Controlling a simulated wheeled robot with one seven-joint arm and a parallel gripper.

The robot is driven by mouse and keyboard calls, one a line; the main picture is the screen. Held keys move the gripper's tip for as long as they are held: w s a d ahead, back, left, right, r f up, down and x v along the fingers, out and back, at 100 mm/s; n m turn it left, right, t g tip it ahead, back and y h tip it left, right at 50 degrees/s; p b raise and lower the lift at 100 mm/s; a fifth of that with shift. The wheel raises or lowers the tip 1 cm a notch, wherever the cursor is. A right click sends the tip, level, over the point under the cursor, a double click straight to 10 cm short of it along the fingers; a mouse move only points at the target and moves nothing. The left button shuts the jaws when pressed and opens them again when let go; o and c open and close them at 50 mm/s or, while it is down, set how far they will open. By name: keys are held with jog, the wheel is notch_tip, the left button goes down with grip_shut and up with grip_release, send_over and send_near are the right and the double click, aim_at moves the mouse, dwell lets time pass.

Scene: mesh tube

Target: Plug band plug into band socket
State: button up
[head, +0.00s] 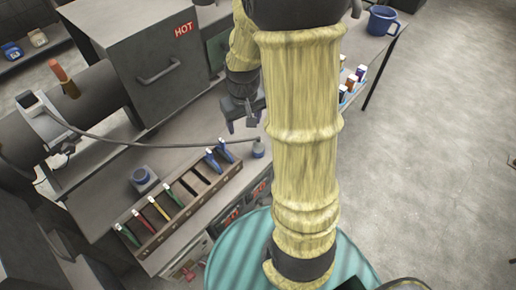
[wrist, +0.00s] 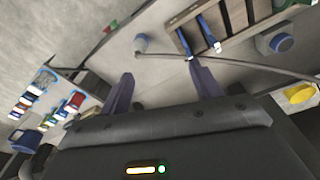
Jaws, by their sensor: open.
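The band plug appears to be the small grey cylinder (head: 258,149) at the end of a dark cable, standing on the bench near its front edge; it also shows in the wrist view (wrist: 141,43). The band socket appears to be the grey block with a blue ring (head: 143,179), on the bench left of the rack; it shows at upper right in the wrist view (wrist: 278,42). My gripper (head: 242,121) is open and empty above the bench, apart from the plug. In the wrist view the plug lies beyond the fingertips (wrist: 163,84), toward the left finger.
The cable (head: 150,141) crosses the bench from a white device (head: 48,120). A wooden rack (head: 200,203) holds several coloured strips. A grey box marked HOT (head: 165,65) stands behind. A blue mug (head: 382,21) stands at the far end. My arm hides part of the bench.

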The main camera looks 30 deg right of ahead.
jog(key=g, duration=0.1)
send_over(257, 144)
jog(key=d, duration=0.1)
notch_tip(257, 144, down, 4)
jog(key=shift+w+d+f, duration=0.3)
jog(key=shift+w+d, duration=0.1)
jog(key=shift+d, duration=0.05)
notch_tip(257, 144, down, 12)
jog(key=p, duration=0.2)
jog(key=shift+f+p, duration=0.1)
jog(key=shift+p, duration=0.3)
jog(key=shift+w+a, duration=0.1)
jog(key=shift+a+f+p, duration=0.15)
jog(key=shift+f+p, duration=0.25)
jog(key=shift+f, duration=0.05)
jog(key=shift+w+a+f+p, duration=0.15)
jog(key=shift+f+p, duration=0.3)
jog(key=shift+f, duration=0.65)
jog(key=shift+w+a+f+p, duration=0.15)
jog(key=shift+f+p, duration=0.3)
jog(key=shift+f, duration=0.65)
